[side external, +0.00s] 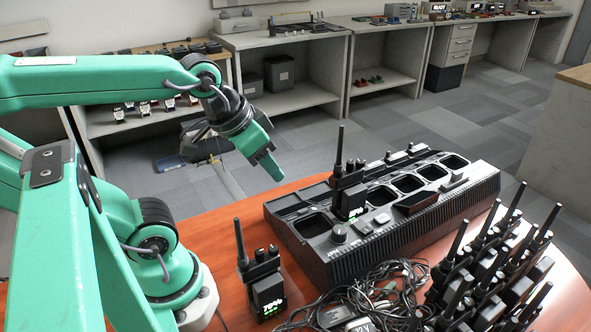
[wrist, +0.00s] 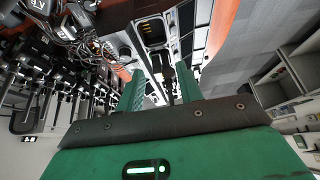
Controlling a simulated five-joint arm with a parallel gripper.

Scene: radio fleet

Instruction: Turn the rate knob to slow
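A black charger bank (side external: 345,268) with a row of slots stands on the wooden table. A round dark knob (side external: 339,233) sits on its near left part, with small lettering below that I cannot read; I cannot tell its setting. My gripper (side external: 270,168) is in the air above and left of the charger, apart from the knob. In the wrist view my gripper (wrist: 156,80) has its two green fingers spread with nothing held between them.
A radio (side external: 349,192) stands in a charger slot, its antenna upright. Another radio (side external: 262,285) with a lit display stands left of the charger. Tangled cables (side external: 375,295) lie in front. Several radios (side external: 490,275) crowd the right. Bare table (side external: 225,245) shows at left.

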